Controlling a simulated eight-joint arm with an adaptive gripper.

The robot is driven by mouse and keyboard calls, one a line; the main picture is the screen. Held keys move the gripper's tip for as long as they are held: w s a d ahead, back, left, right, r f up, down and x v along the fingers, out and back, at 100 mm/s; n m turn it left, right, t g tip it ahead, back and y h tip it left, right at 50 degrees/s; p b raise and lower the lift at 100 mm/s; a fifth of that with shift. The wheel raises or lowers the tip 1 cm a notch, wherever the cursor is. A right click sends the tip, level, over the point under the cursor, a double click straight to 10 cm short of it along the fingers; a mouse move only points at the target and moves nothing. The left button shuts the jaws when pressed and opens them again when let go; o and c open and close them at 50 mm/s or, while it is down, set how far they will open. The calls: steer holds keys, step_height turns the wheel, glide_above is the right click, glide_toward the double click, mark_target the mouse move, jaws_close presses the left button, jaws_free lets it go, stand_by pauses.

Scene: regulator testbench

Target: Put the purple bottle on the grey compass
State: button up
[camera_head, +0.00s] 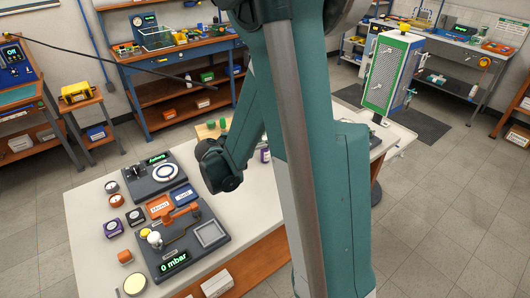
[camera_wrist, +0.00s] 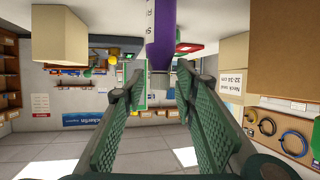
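The purple bottle (camera_wrist: 160,40) with a white label stands ahead of my gripper (camera_wrist: 160,77) in the wrist view, which looks upside down. My gripper is open, with one green-padded finger on each side and nothing between the pads. The bottle lies in line with the gap, just beyond the fingertips. In the head view a small purple and white part of the bottle (camera_head: 265,155) shows beside my arm, which hides my gripper.
The white table (camera_head: 85,250) holds a dark test unit (camera_head: 178,240) reading 0 mbar and a dial unit (camera_head: 155,177).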

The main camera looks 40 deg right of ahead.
jaws_close()
step_height(320, 180, up, 18)
steer(key=p, duration=0.4)
stand_by(0.7)
stand_by(0.6)
